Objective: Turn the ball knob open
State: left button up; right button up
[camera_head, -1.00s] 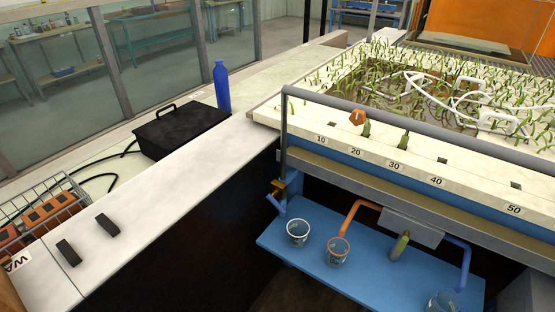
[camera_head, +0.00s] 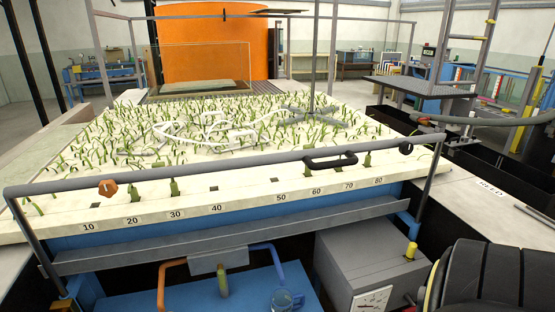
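No thing in view is plainly marked as the ball knob. A dark round knob (camera_head: 406,148) sits near the right end of the grey front rail of the planted bed. An orange faceted knob (camera_head: 107,187) is near the left end of that rail. I cannot tell which of these is the ball knob, nor whether any is open. Neither of my grippers is in view.
The grey box (camera_head: 360,268) with a dial stands below. A blue shelf (camera_head: 205,295) with pipes and a cup is beside it. Ladders stand at the right.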

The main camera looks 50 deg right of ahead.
aim_at(406, 148)
jog(key=z, duration=1.7)
